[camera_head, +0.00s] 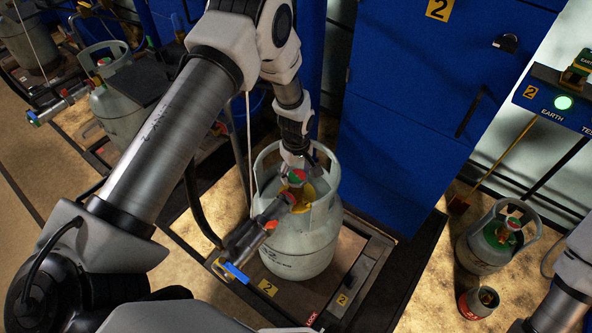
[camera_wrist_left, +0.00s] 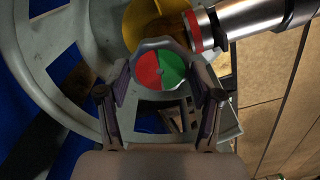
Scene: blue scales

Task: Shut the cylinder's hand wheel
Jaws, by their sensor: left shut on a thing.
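The grey gas cylinder (camera_head: 300,245) stands upright on the scale platform in the middle of the head view, with a guard ring around its top. Its hand wheel (camera_head: 297,176) has a red and green top; in the left wrist view the hand wheel (camera_wrist_left: 160,70) sits between my fingers. My left gripper (camera_head: 297,162) reaches down inside the guard ring and is shut on the wheel; it also shows in the left wrist view (camera_wrist_left: 160,92). A metal filling head (camera_head: 255,230) with a blue lever is at the yellow valve (camera_wrist_left: 150,25) beside the wheel. My right gripper is out of view.
A blue cabinet (camera_head: 400,110) stands close behind the cylinder. A smaller cylinder (camera_head: 485,250) and a red-based can (camera_head: 478,302) are on the floor at right. Another grey cylinder (camera_head: 125,115) stands at left. A panel with a lit green button (camera_head: 562,102) is at upper right.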

